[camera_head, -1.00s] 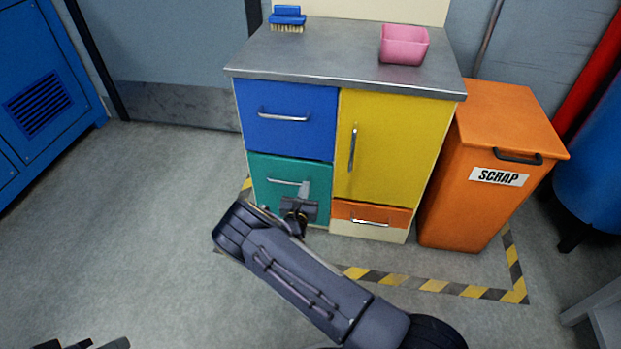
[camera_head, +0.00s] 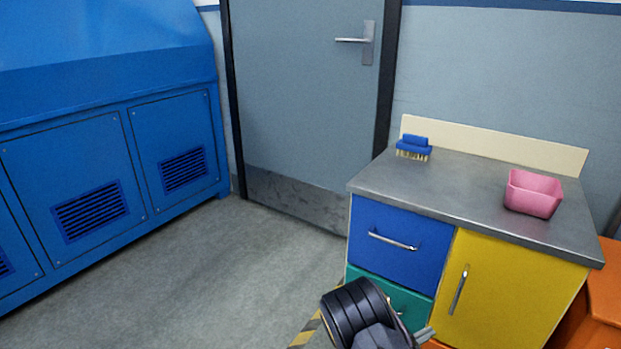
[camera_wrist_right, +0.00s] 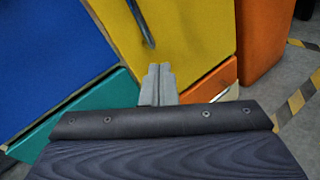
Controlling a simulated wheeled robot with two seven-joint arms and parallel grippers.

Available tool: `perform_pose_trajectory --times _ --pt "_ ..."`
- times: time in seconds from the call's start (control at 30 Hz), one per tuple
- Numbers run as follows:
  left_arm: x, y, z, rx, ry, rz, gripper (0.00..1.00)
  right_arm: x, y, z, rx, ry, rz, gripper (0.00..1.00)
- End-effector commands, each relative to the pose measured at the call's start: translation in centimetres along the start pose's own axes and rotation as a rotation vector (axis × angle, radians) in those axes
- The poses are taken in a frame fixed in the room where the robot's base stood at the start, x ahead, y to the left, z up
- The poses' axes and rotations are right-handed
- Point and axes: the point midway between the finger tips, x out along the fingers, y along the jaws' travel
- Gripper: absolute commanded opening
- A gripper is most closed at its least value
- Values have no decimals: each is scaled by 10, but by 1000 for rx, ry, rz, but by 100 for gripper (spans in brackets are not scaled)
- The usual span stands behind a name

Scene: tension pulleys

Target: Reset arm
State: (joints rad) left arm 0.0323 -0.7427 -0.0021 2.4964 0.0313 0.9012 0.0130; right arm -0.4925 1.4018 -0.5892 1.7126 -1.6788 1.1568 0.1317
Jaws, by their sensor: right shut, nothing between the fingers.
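My right gripper (camera_head: 425,335) shows at the bottom edge of the head view, in front of the cabinet, with my right arm partly covering the green drawer (camera_head: 400,296). In the right wrist view its two fingers (camera_wrist_right: 157,72) are together, with nothing between them. They point toward the yellow door (camera_wrist_right: 195,40), with the blue drawer (camera_wrist_right: 45,50) at left and the orange drawer (camera_wrist_right: 212,82) at right. I cannot tell how far the fingertips are from the cabinet front. The blue drawer (camera_head: 400,243) and yellow door (camera_head: 505,290) look shut. My left gripper is not in view.
On the grey worktop (camera_head: 460,190) stand a blue brush (camera_head: 413,147) and a pink bin (camera_head: 533,193). A grey door (camera_head: 300,100) is behind, and a blue machine (camera_head: 110,150) is at left. An orange scrap bin (camera_head: 605,280) is at right. The floor (camera_head: 200,290) at left is clear.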

Motion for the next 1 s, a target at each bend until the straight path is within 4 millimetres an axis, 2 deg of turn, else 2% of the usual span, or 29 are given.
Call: perform_pose_trajectory --times 0.03,0.17,0.3,0.43,0.7,0.9,1.0 --pt "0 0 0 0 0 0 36 5 -15 22 90 25 -118 0" --pt "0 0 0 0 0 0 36 1 -57 62 298 104 -399 0" --pt "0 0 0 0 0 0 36 -20 -95 95 525 206 -672 0" --pt "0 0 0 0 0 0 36 -50 -121 121 734 318 -895 0" --pt "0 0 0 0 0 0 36 -126 -147 172 1171 587 -1252 0" --pt "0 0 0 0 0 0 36 -184 -152 207 1475 802 -1410 0" --pt "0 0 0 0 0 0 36 -206 -152 219 1589 888 -1449 0"
